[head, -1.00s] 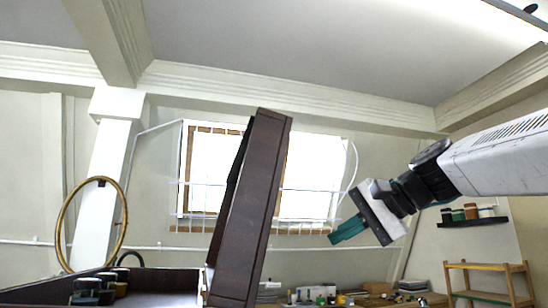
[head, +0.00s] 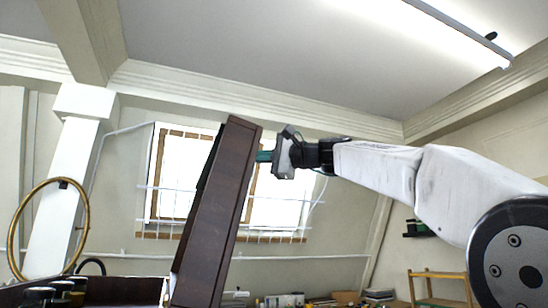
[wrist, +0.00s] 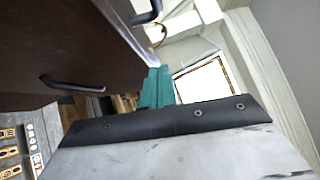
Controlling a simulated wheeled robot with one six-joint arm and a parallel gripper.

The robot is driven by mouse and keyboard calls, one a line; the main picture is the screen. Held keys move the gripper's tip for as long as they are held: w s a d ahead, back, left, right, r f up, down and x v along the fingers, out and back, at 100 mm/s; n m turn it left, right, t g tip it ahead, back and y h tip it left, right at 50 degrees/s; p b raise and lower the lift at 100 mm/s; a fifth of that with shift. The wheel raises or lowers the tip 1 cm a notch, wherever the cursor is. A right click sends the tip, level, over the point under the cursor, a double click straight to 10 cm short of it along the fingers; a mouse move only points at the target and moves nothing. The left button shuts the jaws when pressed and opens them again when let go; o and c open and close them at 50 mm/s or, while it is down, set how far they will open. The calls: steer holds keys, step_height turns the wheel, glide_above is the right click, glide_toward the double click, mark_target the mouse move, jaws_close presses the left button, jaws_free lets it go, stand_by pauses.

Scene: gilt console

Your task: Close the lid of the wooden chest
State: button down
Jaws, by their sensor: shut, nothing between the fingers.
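The wooden chest's dark brown lid (head: 216,215) stands raised, tilted slightly to the right at its top, in the head view. The chest body (head: 115,288) shows only in part at the bottom left. My gripper (head: 263,156) is shut and empty, its teal fingertips at the right side of the lid near its top. Whether they touch the lid, I cannot tell. In the wrist view the shut fingers (wrist: 156,88) lie beside a dark wooden surface (wrist: 65,45) with two black handles.
Several dark jars (head: 50,292) sit at the bottom left by the chest body. A round gold frame (head: 15,232) stands at the left. A wooden rack (head: 440,275) and a cluttered bench (head: 340,298) are in the background. The air above the lid is clear.

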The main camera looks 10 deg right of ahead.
steer(key=a, duration=0.1)
steer(key=s+a, duration=0.2)
steer(key=shift+s+a+r, duration=0.15)
steer(key=shift+a+r, duration=0.2)
steer(key=shift+a, duration=0.05)
steer(key=shift+r, duration=0.1)
